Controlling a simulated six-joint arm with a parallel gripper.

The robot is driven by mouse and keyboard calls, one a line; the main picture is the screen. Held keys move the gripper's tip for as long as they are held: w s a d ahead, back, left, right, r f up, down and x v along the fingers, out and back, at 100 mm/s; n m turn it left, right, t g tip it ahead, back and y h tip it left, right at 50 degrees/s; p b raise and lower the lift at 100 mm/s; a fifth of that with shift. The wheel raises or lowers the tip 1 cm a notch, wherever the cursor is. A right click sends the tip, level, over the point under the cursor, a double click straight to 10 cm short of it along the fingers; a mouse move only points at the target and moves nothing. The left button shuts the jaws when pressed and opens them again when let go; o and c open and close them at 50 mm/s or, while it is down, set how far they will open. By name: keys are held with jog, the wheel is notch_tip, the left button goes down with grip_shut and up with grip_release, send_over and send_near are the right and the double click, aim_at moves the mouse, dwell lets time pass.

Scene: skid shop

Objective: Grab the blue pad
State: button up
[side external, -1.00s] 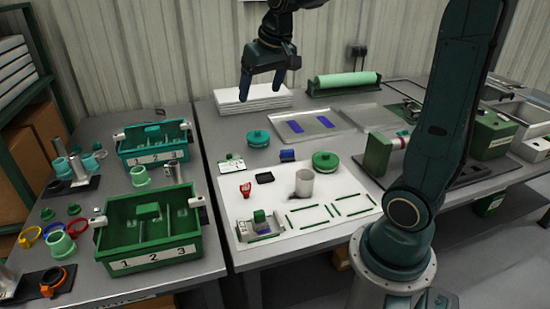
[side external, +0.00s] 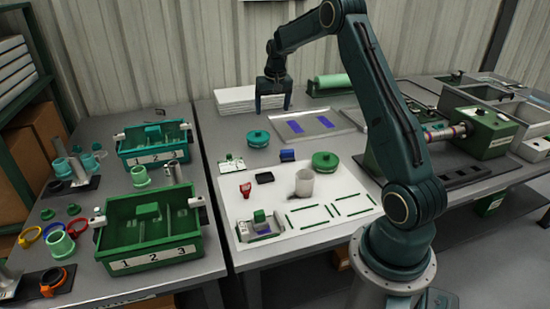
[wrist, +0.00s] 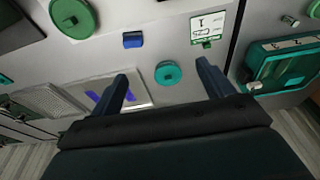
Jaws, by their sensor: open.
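A small blue block (side external: 287,155) lies flat on the grey bench behind the white work sheet. In the wrist view the blue block (wrist: 133,40) is beyond the fingertips. Two flat blue-violet pads (side external: 326,122) (side external: 296,126) lie in a shallow metal tray (side external: 345,129); in the wrist view they are partly hidden by my left finger. I cannot tell from looks alone which is the blue pad. My gripper (side external: 273,104) is open and empty, fingers pointing down, at the back of the bench near the white stack. It also shows in the wrist view (wrist: 162,72).
A teal round part (side external: 258,138) and a green round part (side external: 325,161) stand on either side of the block. A white cylinder (side external: 304,183) and a black tray (side external: 264,177) are in front. A green roll (side external: 347,81) lies behind. Green and teal bins stand left.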

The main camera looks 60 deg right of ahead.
jog(key=m, duration=0.2)
send_over(288, 151)
jog(key=a, duration=0.1)
jog(key=s+a+x, duration=0.1)
jog(key=s+x, duration=0.1)
jog(key=x, duration=0.9)
jog(key=shift+s+a+f+g, duration=0.1)
jog(key=shift+s+a+g, duration=0.2)
jog(key=shift+a+g, duration=0.1)
jog(key=shift+f, duration=0.15)
jog(key=shift+w+d+f, duration=0.15)
jog(key=shift+d+f, duration=0.05)
jog(key=shift+f, duration=1.15)
jog(key=shift+w+d+f, duration=0.1)
jog(key=shift+d+f, duration=0.05)
jog(key=shift+f, duration=1.25)
jog(key=shift+w+d+f, duration=0.15)
jog(key=shift+d+f, duration=0.05)
jog(key=shift+f, duration=1.15)
jog(key=shift+w+d+f, duration=0.1)
jog(key=shift+f, duration=1.2)
jog(key=shift+w+d+f, duration=0.1)
jog(key=shift+f, duration=1.15)
jog(key=shift+c, duration=0.2)
jog(key=c, duration=1)
